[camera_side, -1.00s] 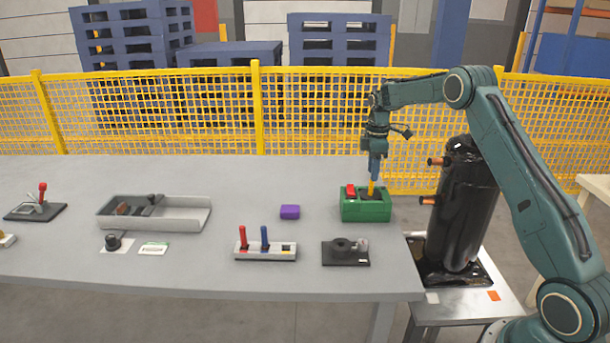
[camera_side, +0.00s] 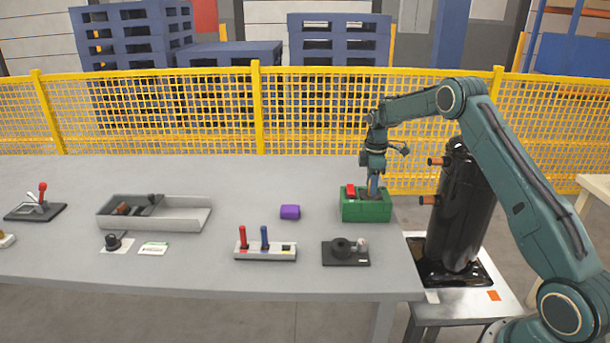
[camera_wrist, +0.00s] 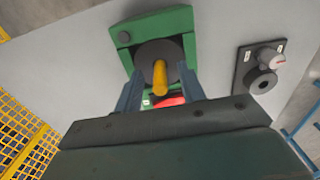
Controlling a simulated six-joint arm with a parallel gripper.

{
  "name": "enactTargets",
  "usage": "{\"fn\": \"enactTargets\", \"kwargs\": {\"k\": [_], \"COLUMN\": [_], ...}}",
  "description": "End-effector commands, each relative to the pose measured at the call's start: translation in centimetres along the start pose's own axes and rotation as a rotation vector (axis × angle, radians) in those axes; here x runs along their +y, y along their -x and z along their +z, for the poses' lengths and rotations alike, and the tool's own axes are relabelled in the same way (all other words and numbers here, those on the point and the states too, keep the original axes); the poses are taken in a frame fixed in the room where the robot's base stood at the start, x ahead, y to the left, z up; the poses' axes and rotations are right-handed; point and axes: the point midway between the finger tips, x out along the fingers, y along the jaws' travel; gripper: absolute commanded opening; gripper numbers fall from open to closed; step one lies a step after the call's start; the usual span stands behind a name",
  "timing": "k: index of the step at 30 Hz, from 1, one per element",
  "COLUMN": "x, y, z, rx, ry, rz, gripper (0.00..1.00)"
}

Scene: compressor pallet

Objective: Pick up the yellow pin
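The yellow pin (camera_wrist: 160,78) stands in a dark round socket (camera_wrist: 168,50) on the green box (camera_wrist: 124,62). In the side view the green box (camera_side: 366,211) sits near the table's right end, and the pin is hidden behind my gripper (camera_side: 373,186). In the wrist view the two blue fingers of my gripper (camera_wrist: 159,85) are apart, one on each side of the pin. I see gaps between the fingers and the pin. A red part (camera_wrist: 170,100) of the box shows between the fingers.
A black plate with a round knob (camera_side: 345,252) lies in front of the box. A grey holder (camera_side: 266,252) with a red and a blue pin and a purple block (camera_side: 290,212) are to the left. A black tank (camera_side: 465,210) stands right of the table.

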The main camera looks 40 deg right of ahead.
Motion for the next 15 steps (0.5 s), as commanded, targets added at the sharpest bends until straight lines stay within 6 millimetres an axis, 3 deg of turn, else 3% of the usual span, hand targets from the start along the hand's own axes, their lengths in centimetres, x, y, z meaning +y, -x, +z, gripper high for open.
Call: {"fn": "enactTargets", "kwargs": {"k": [8, 14, 15], "x": [-0.01, -0.01, -0.01], "y": [0.04, 0.05, 0.05], "z": [0.0, 0.0, 0.0], "rx": [0.0, 0.0, 0.0], "ry": [0.0, 0.0, 0.0], "rz": [0.0, 0.0, 0.0], "gripper": [0.4, 0.0, 0.0]}}
